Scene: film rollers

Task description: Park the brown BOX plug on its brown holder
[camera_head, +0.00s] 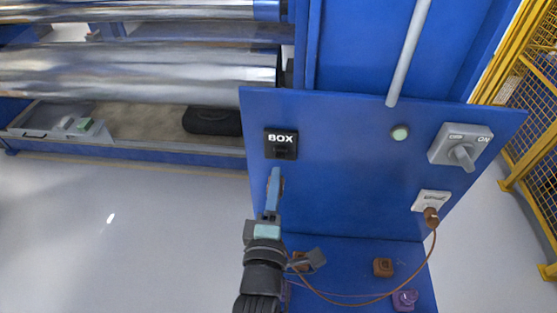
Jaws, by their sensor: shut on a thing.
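My dark arm comes up from the bottom edge, left of centre, and hides part of the panel's foot. My gripper (313,259), a grey shape beside the arm, is small and partly hidden. It appears shut on the brown BOX plug (299,259), of which only a little brown shows. A thin brown cable loops from there to a brown plug (431,215) at the pale socket (431,201) on the right. The brown holder (383,267), a small block, sits on the blue lower ledge, right of my gripper and apart from it.
The black BOX socket (281,143) is on the blue panel (345,190) above my arm. A grey ON switch (461,146) and a pale button (400,133) are to its right. A purple block (404,300) is near the ledge's front. Yellow fencing (520,110) stands far right.

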